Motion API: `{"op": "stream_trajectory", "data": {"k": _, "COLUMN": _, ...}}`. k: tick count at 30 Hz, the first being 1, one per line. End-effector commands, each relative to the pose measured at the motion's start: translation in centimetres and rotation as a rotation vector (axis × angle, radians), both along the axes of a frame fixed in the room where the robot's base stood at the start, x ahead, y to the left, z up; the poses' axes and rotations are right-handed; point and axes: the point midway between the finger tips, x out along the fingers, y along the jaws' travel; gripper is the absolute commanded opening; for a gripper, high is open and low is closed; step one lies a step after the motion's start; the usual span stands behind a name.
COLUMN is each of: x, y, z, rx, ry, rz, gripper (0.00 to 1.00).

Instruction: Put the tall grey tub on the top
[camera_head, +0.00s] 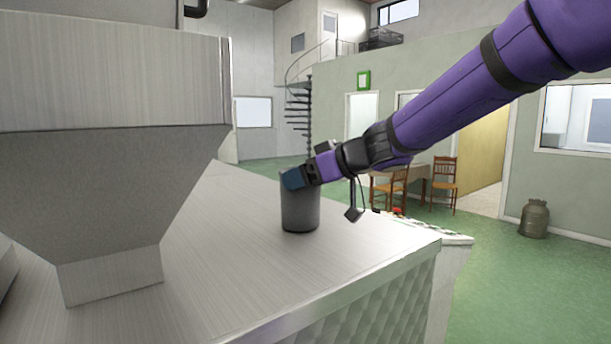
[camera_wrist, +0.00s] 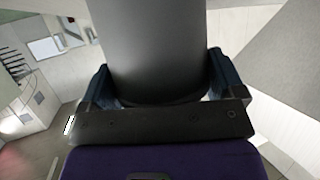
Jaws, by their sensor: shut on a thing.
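The tall grey tub (camera_head: 300,210) is a dark grey cylinder. It is upright at the metal top (camera_head: 225,235), near the top's right-hand side; its base appears to rest on the surface. My gripper (camera_head: 293,180) reaches in from the right and is shut on the tub near its upper end. In the wrist view the tub (camera_wrist: 158,50) fills the middle, with a blue finger of my gripper (camera_wrist: 160,88) on each side of it. The tub's rim is partly hidden behind my gripper in the head view.
A large metal hopper (camera_head: 110,90) stands on the top at the left. The top's front and right edges drop to a quilted metal side (camera_head: 385,305). Bare surface lies around the tub. Wooden chairs (camera_head: 445,180), a table (camera_head: 410,178) and a milk can (camera_head: 534,218) stand beyond.

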Motion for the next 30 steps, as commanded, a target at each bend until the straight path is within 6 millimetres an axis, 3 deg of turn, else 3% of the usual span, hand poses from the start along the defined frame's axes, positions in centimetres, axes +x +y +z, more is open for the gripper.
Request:
{"op": "stream_trajectory", "data": {"k": 2, "x": 0.0, "y": 0.0, "z": -0.3, "rx": 0.0, "ry": 0.001, "rz": 0.0, "gripper": 0.3}}
{"op": "stream_trajectory", "data": {"k": 3, "x": 0.0, "y": 0.0, "z": -0.2, "rx": -0.001, "ry": 0.001, "rz": 0.0, "gripper": 0.97}}
{"op": "stream_trajectory", "data": {"k": 4, "x": 0.0, "y": 0.0, "z": -0.2, "rx": -0.001, "ry": 0.001, "rz": 0.0, "gripper": 1.0}}
{"op": "stream_trajectory", "data": {"k": 14, "x": -0.1, "y": -0.3, "z": 0.3, "rx": 0.001, "ry": 0.0, "rz": -0.001, "gripper": 1.0}}
{"op": "stream_trajectory", "data": {"k": 30, "x": -5.0, "y": -7.6, "z": 3.9, "rx": 0.001, "ry": -0.003, "rz": -0.001, "gripper": 1.0}}
